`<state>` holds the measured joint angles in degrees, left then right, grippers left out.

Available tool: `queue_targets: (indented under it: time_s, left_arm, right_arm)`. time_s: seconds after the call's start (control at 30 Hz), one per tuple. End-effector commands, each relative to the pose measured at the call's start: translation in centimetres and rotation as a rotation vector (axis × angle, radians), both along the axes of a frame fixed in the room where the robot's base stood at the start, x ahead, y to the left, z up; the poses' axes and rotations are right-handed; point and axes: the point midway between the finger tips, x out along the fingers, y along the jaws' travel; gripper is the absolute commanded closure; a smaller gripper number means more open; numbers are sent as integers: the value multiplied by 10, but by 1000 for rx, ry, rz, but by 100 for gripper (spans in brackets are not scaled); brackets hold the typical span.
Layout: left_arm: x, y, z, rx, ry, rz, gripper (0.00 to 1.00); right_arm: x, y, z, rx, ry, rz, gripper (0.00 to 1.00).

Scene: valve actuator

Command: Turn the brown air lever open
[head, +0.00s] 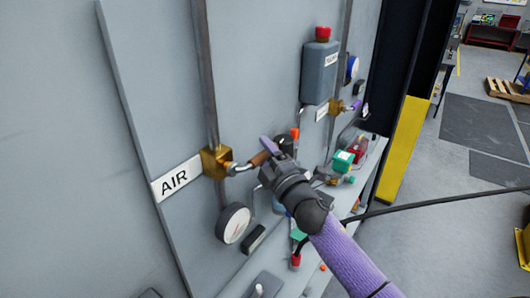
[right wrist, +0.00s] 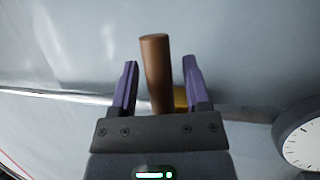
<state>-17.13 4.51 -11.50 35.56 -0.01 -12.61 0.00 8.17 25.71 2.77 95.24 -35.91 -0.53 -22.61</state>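The brown air lever (head: 260,158) sticks out to the right from a brass valve (head: 215,162) on the grey wall panel, beside the AIR label (head: 176,178). My right gripper (head: 268,148) is at the lever's outer end in the head view. In the right wrist view the brown lever (right wrist: 156,72) stands between the two purple fingers of the open right gripper (right wrist: 160,85). Gaps show on both sides, the narrower one at the left finger. The brass valve is mostly hidden behind the lever and right finger there. My left gripper is not in view.
A round gauge (head: 233,223) sits below the valve. A grey box with a red top (head: 320,70) and a second brass valve (head: 337,107) are farther right on the panel. A shelf with small coloured parts, including a green one (head: 343,160), lies behind my right arm.

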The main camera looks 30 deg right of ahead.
Motion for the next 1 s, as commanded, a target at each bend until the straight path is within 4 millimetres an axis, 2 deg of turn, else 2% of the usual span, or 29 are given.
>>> queue_targets:
  time_s: [0.03,0.2,0.27,1.0]
  left_arm:
    - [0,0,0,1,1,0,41]
    - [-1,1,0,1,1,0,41]
    - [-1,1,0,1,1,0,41]
    - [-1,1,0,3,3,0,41]
  right_arm:
    - [0,0,0,0,0,0,52]
    - [0,0,0,1,0,0,88]
    - [0,0,0,1,0,0,100]
    - [0,0,-1,1,1,-1,100]
